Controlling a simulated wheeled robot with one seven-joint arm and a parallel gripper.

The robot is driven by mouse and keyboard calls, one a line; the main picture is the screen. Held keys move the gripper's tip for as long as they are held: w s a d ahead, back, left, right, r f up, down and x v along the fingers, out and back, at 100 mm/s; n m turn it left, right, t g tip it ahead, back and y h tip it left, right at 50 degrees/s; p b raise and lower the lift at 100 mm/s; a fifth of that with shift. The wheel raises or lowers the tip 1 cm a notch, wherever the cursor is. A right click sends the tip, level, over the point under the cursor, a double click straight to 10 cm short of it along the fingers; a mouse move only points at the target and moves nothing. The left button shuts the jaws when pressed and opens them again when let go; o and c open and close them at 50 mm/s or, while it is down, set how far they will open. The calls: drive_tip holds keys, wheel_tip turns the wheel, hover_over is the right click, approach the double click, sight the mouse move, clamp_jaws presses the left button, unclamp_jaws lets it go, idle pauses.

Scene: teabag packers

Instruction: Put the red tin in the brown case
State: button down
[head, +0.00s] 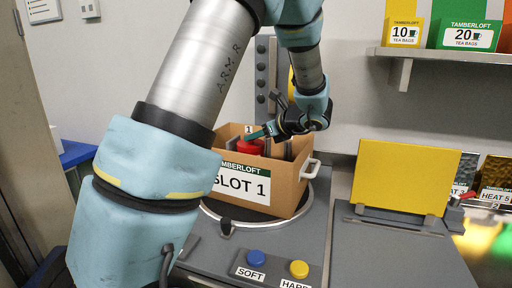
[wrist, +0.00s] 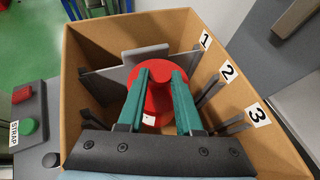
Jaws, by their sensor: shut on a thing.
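The brown case (head: 290,185) stands open on a round dark plate, with a "SLOT 1" label on its front. In the wrist view its cardboard walls (wrist: 88,50) surround the scene, with numbers 1, 2 and 3 along the right wall and grey dividers inside. The red tin (head: 250,149) is inside the case's opening; it also shows in the wrist view (wrist: 160,103), near numbers 1 and 2. My gripper (wrist: 162,75) has its teal fingers shut on the tin from above; it also shows in the head view (head: 257,134). The tin's underside is hidden.
A blue "SOFT" button (head: 257,257) and a yellow "HARD" button (head: 299,269) are in front of the case. A yellow panel (head: 405,177) stands to the right. A green "STRAP" button (wrist: 26,126) is left in the wrist view. A shelf (head: 440,54) holds tea boxes.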

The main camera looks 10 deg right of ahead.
sight(260, 146)
drive_tip(key=shift+f+p, duration=0.3)
drive_tip(key=shift+f, duration=1.65)
drive_tip(key=shift+f, duration=0.15)
drive_tip(key=c, duration=0.6)
unclamp_jaws()
drive_tip(key=shift+s+d+r, duration=0.1)
drive_tip(key=shift+d+r, duration=0.05)
drive_tip(key=shift+r, duration=0.1)
drive_tip(key=b+v, duration=0.2)
drive_tip(key=v, duration=0.9)
drive_tip(key=shift+s+d+r+b, duration=0.1)
drive_tip(key=shift+s+r+b, duration=0.05)
drive_tip(key=shift+s+b, duration=0.15)
